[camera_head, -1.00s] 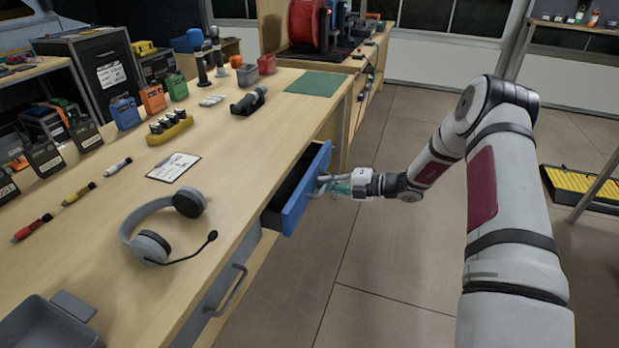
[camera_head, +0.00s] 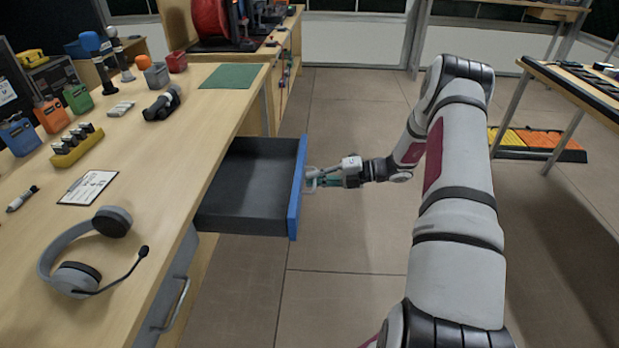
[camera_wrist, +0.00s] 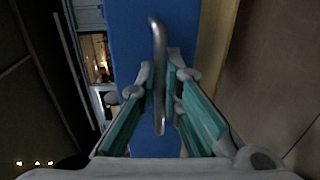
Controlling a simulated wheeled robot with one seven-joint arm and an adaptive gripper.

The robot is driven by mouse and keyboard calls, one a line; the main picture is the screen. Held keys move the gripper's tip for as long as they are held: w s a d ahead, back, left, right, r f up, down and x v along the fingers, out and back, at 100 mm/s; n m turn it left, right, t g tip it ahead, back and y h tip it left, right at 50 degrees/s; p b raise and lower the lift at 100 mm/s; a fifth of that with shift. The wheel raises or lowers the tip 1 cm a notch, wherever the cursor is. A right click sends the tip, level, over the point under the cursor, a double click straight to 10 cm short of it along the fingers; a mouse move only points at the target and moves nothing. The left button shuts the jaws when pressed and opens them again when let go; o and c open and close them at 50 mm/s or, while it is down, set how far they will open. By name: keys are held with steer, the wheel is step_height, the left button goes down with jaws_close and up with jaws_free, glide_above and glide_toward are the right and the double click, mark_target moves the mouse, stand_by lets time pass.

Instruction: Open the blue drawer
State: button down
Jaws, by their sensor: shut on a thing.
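The blue drawer (camera_head: 297,190) stands pulled well out of the workbench in the head view. Its dark grey inside (camera_head: 250,185) shows and looks empty. My gripper (camera_head: 312,181) is at the drawer's front, shut on its handle. In the wrist view the metal handle (camera_wrist: 159,60) runs between the fingers of my gripper (camera_wrist: 163,85), with the blue front (camera_wrist: 130,40) behind it.
The workbench top (camera_head: 150,150) holds a grey headset (camera_head: 70,262), a clipboard (camera_head: 88,187) and a green mat (camera_head: 227,76). A grey drawer handle (camera_head: 178,305) is below the bench edge. Another table (camera_head: 580,85) stands at right. The floor (camera_head: 345,240) beside the drawer is clear.

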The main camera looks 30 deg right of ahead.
steer(key=c, duration=2)
jaws_free()
steer(key=shift+d, duration=0.15)
steer(key=v, duration=1.1)
steer(key=shift+s+d, duration=0.25)
steer(key=shift+d, duration=0.05)
steer(key=shift+r, duration=0.1)
